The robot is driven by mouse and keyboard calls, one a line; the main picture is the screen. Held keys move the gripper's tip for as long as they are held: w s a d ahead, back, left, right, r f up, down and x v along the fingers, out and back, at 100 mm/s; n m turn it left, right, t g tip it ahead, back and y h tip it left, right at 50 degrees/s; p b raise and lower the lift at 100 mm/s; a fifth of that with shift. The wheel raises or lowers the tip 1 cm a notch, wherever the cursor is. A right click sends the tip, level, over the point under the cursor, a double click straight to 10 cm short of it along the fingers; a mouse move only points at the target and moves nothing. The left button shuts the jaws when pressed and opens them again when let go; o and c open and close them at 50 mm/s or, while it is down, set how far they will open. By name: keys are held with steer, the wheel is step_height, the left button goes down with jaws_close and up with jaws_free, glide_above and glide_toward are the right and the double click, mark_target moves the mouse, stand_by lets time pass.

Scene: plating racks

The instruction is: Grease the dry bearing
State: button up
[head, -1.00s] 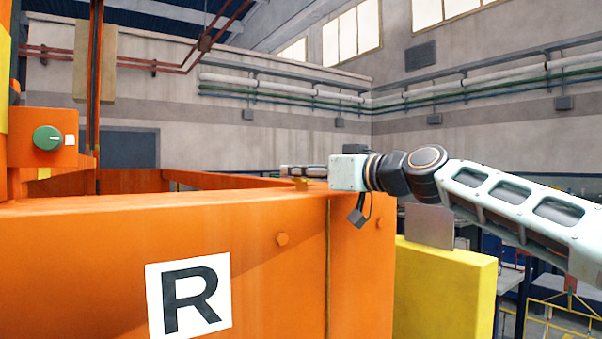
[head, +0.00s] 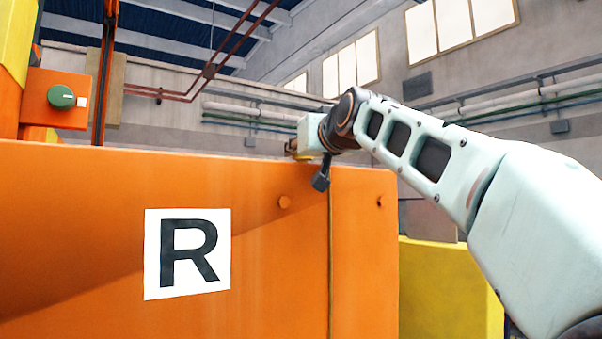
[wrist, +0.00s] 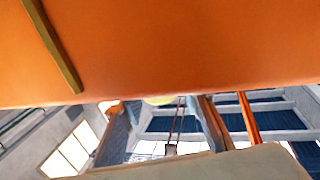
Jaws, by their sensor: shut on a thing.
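In the head view, the pale end of my arm reaches over the top edge of a large orange wall (head: 100,215). A small dark part of my gripper (head: 291,147) shows at its left end. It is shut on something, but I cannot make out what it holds. A small yellowish piece (head: 303,157) shows at the wall's top edge, just under the wrist. I cannot identify a bearing or a grease tool in either view. The wrist view is filled above by an orange surface (wrist: 170,50), with roof beams below it.
A white plate marked R (head: 160,285) is on the orange wall. A green knob (head: 62,97) on an orange box stands at the left. A yellow block (head: 450,285) stands low at the right, below my arm. Pipes (head: 520,103) run along the far wall.

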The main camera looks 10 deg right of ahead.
steer(key=shift+a+f+m+h+b, duration=0.1)
steer(key=shift+f+m+h+b, duration=0.25)
steer(key=shift+h, duration=0.55)
steer(key=shift+r+m+h, duration=0.2)
steer(key=shift+m+h, duration=0.45)
steer(key=shift+h, duration=0.15)
steer(key=shift+r+m+h+p, duration=0.1)
steer(key=shift+m+h+p, duration=0.4)
steer(key=shift+p, duration=0.4)
steer(key=shift+h, duration=0.3)
steer(key=shift+m+h+p, duration=0.5)
steer(key=shift+h+p, duration=0.1)
steer(key=shift+p, duration=0.1)
steer(key=o, duration=1.2)
